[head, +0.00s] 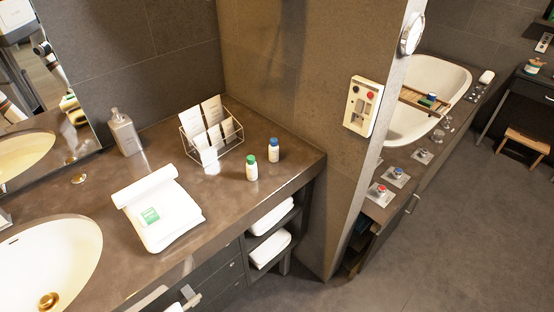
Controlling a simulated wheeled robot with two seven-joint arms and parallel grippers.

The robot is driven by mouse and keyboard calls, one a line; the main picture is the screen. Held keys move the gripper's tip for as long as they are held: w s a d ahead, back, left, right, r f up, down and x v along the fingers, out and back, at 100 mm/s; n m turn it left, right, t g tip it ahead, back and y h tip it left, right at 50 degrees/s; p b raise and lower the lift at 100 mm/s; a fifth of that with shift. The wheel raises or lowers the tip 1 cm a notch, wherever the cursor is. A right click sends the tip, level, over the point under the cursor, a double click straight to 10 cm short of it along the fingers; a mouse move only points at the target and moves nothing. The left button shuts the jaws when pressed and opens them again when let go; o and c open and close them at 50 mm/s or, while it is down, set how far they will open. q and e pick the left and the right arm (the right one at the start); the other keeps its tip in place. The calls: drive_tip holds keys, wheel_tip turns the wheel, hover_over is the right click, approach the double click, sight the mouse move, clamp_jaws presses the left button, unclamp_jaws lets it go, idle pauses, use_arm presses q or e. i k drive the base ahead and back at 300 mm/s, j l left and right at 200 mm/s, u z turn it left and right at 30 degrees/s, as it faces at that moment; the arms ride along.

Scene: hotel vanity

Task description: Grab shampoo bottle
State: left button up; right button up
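Two small bottles stand upright on the brown vanity counter (100,187), near its right front. What looks like the tip of my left gripper (189,294) shows at the bottom edge, below the counter front and well apart from the bottles. Its fingers are too cut off to judge. My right gripper is not in view.
A grey pump bottle (125,132) stands by the mirror. The sink (45,262) is at left; a wall (325,160) rises at right.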

sight(252, 166)
drive_tip(key=i+l+u, duration=0.15)
drive_tip(key=l, duration=0.2)
drive_tip(key=i+l+u, duration=0.2)
drive_tip(key=l, duration=0.15)
drive_tip(key=i+l+u, duration=0.15)
drive_tip(key=l, duration=0.25)
drive_tip(key=l+u, duration=0.2)
drive_tip(key=l, duration=0.2)
drive_tip(key=u, duration=0.45)
